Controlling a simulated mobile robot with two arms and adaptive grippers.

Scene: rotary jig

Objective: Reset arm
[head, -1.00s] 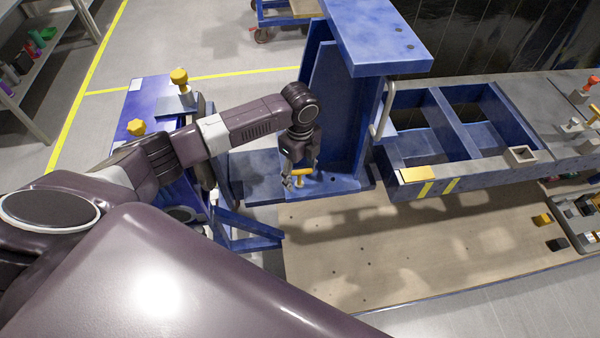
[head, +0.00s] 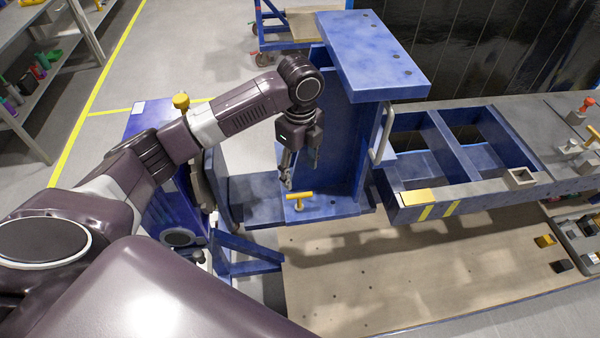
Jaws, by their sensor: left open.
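My left gripper (head: 299,181) points down with its fingers apart and empty. It hangs just above a yellow T-shaped handle (head: 299,196), with a visible gap between them. The handle stands on the lower blue plate of the rotary jig (head: 340,207). The jig's upright and its top plate (head: 375,55) rise behind my gripper. My left arm comes in from the left, over the jig's blue side frame. My right gripper is not in the picture.
A blue frame with open pockets (head: 440,150) and a grey bench top lie to the right. A silver grab bar (head: 382,135) stands beside the upright. Small yellow and black blocks (head: 546,241) lie at the right. The wooden base board (head: 390,270) in front is mostly clear.

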